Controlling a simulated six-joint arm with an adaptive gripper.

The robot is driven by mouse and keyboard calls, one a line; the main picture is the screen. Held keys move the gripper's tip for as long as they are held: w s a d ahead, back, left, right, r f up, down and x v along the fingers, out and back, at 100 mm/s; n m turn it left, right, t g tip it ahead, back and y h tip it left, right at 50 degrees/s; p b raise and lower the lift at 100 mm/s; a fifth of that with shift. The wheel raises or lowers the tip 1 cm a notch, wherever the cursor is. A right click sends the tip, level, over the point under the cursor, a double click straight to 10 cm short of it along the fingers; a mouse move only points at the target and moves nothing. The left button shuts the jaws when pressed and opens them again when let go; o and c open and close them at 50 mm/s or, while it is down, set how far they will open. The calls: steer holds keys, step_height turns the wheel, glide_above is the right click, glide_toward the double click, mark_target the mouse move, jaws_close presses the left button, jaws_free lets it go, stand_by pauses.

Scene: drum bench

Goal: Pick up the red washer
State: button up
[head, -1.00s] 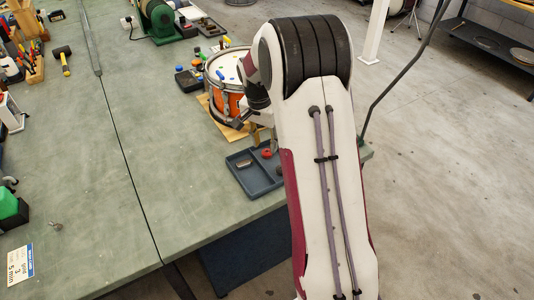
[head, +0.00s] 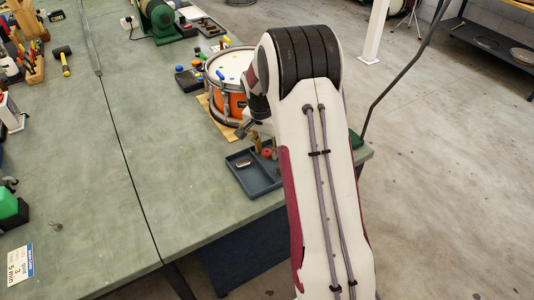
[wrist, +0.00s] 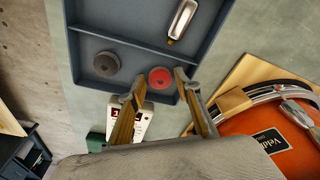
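The red washer (wrist: 161,77) lies in a blue-grey tray (wrist: 90,40), seen in the wrist view near the tray's edge. It also shows as a small red spot in the head view (head: 267,153), close by my gripper (head: 259,143). In the wrist view my gripper (wrist: 159,79) is open, with one fingertip on each side of the red washer. I cannot tell whether the tips touch it or hang above it.
A dark grey washer (wrist: 107,64) and a silver metal piece (wrist: 183,18) lie in the same tray. An orange drum (head: 229,90) on a wooden board (head: 219,119) stands close behind the tray.

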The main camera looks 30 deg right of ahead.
mark_target(266, 153)
steer(key=c, duration=0.4)
steer(key=shift+c, duration=0.2)
steer(key=shift+r, duration=0.15)
step_height(266, 153, up, 10)
stand_by(0.5)
